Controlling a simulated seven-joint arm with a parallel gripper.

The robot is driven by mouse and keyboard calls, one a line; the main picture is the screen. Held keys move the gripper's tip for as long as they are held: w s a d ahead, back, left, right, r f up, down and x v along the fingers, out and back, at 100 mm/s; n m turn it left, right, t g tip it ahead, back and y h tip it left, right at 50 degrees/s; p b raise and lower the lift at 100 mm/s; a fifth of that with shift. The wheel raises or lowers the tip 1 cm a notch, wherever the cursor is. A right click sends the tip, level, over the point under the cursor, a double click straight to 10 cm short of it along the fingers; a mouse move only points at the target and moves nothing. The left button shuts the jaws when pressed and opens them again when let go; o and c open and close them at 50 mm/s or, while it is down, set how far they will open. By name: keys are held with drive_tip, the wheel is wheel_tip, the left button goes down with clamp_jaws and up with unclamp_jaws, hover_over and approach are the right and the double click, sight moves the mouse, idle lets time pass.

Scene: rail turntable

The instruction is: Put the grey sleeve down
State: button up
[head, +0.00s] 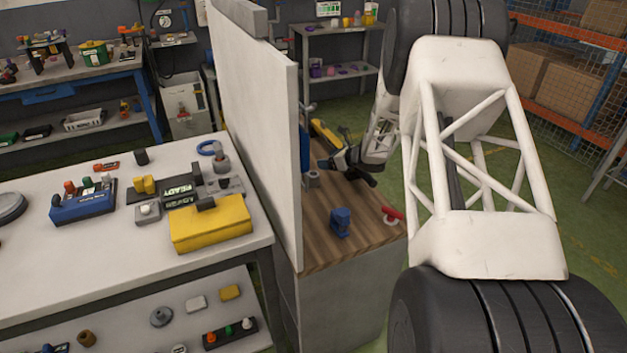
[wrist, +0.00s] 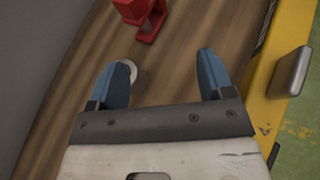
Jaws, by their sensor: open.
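My gripper (wrist: 168,62) is open in the wrist view, with its two blue fingers wide apart and nothing between them. It is over a wooden worktop (wrist: 185,80). A pale grey round piece (wrist: 133,71), perhaps the grey sleeve, shows beside the left fingertip. The finger hides part of it, and I cannot tell whether they touch. In the head view my gripper (head: 338,163) is low over the worktop (head: 315,250), behind the white partition. A small grey piece (head: 312,179) stands on the wood close to it.
A red object (wrist: 140,14) is on the wood ahead of the fingers. A yellow edge (wrist: 262,85) and a metal handle (wrist: 291,72) are at the right. In the head view, a blue piece (head: 341,222) stands near the front, and a tall white partition (head: 262,120) bounds the left.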

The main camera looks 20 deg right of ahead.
drive_tip(key=w+d+r+m+h, duration=0.2)
drive_tip(key=w+m+h, duration=0.2)
drive_tip(key=m+h, duration=0.15)
drive_tip(key=m+g+h, duration=0.2)
drive_tip(key=m+g, duration=0.9)
drive_tip(key=m, duration=0.8)
hover_over(312, 173)
drive_tip(key=shift+d+f+y, duration=0.2)
drive_tip(key=shift+d+y, duration=0.05)
drive_tip(key=shift+d, duration=0.15)
drive_tip(key=shift+s+a+r, duration=0.1)
drive_tip(key=shift+s+a, duration=0.05)
drive_tip(key=shift+a, duration=0.25)
drive_tip(key=shift+f, duration=1.3)
